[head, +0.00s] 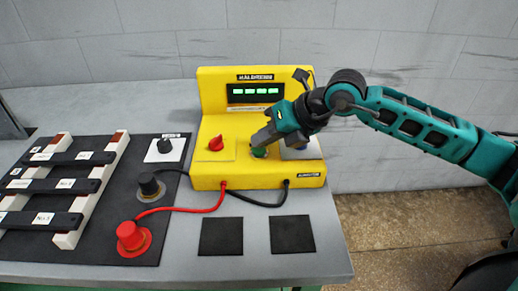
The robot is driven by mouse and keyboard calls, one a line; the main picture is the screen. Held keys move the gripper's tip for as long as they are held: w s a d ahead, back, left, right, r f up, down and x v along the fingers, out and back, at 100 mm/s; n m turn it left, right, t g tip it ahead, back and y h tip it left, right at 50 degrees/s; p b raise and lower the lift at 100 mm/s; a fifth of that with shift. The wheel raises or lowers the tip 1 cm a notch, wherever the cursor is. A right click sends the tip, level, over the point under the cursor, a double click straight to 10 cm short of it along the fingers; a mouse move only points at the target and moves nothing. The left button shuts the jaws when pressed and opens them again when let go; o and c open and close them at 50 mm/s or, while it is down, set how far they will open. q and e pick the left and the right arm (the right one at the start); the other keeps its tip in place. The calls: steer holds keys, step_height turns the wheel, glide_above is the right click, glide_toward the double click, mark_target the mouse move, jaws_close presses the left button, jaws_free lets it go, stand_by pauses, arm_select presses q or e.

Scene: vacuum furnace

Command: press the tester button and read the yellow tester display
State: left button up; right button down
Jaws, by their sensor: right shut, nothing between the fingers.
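The yellow tester (208,110) stands at the back right of the table. Its dark display (255,92) is lit with green characters, too small to read surely. A red knob (216,143) sits on the tester's deck at left. A green button (259,152) is on the deck in the middle. My right gripper (262,142) is shut and empty, with its tips right at the green button; whether they touch it I cannot tell. My right arm hides part of the deck's right side. My left gripper is not in view.
Red (180,209) and black (245,201) leads run from the tester's front to a red terminal (131,237) and a black terminal (150,187). A rack with black bars (55,185) is at left. Two black pads (221,236) lie in front.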

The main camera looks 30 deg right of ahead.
mark_target(264, 150)
steer(key=shift+f, duration=0.3)
steer(key=shift+r, duration=0.15)
stand_by(0.4)
steer(key=shift+r, duration=0.65)
steer(key=shift+r+p, duration=1.9)
steer(key=shift+r, duration=0.7)
steer(key=shift+f, duration=0.1)
